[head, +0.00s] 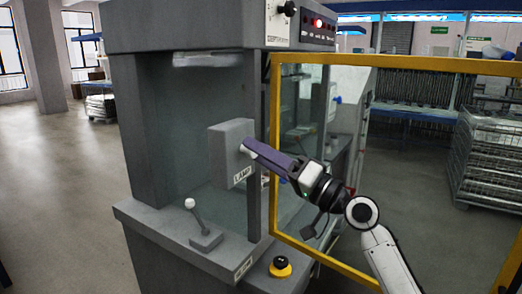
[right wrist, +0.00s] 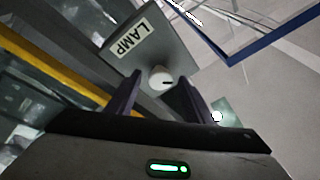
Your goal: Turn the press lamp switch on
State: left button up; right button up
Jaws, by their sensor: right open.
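The grey lamp switch box (head: 228,152) is marked LAMP and is fixed to the press in the head view. It also shows in the right wrist view (right wrist: 165,45), with its round white knob (right wrist: 160,76) on the face toward me. The knob has a dark pointer mark. My right gripper (head: 248,146) is at the front of the box. In the right wrist view its two fingers (right wrist: 157,92) are open, one on either side of the knob. I cannot tell whether they touch it. In the head view the fingers largely hide the knob. My left gripper is not in view.
A yellow-framed clear guard (head: 272,120) stands beside my right arm. Below the box are a white-tipped lever (head: 190,204) and a yellow-and-black button (head: 280,267). A red light (head: 318,24) glows on the press top. Open floor (head: 60,180) lies to the left.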

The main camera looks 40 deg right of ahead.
jog(key=shift+c, duration=0.6)
jog(key=c, duration=0.9)
jog(key=shift+s+a+r+m+g+h+p, duration=0.1)
jog(key=shift+m+g+h+p, duration=0.55)
jog(key=shift+m, duration=2.65)
jog(key=shift+w+a+r+m+g+h+p, duration=0.15)
jog(key=shift+m+g+h+p, duration=0.45)
jog(key=shift+m, duration=2.7)
jog(key=shift+s+r+m+g+h+p, duration=0.2)
jog(key=shift+m+h, duration=0.75)
jog(key=shift+m, duration=2.35)
jog(key=shift+f+g, duration=0.1)
jog(key=shift+g, duration=0.15)
jog(key=o, duration=1)
